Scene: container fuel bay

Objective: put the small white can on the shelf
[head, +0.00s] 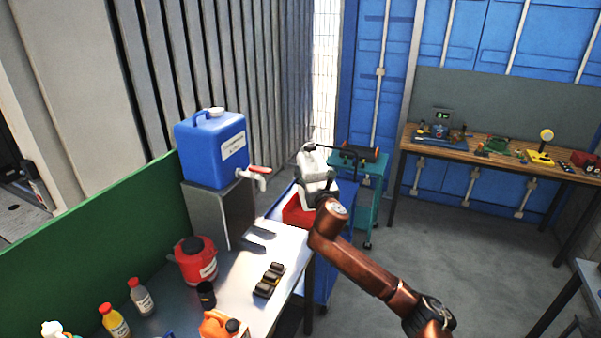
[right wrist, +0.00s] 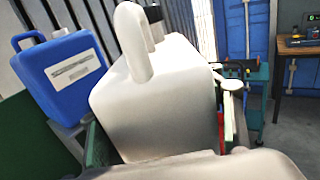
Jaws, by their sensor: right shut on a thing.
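The small white can (head: 308,160) is in the middle of the head view, with a looped handle and dark cap. It looks upright or nearly so. It fills the middle of the right wrist view (right wrist: 155,105). My right gripper (head: 322,188) is shut on the can. The gripper and wrist partly hide the can's lower part, and I cannot tell whether its bottom touches anything. Just below it in the head view is a red thing (head: 298,212) by a blue cart (head: 325,272). I cannot tell which surface is the shelf. My left gripper is not in view.
A blue jug (head: 212,150) with a tap stands on a grey stand (head: 213,212), left of the can. The table (head: 232,268) holds a red can (head: 195,262), an orange can (head: 220,325) and bottles. A teal cart (head: 372,178) and workbench (head: 490,155) stand behind. The right floor is open.

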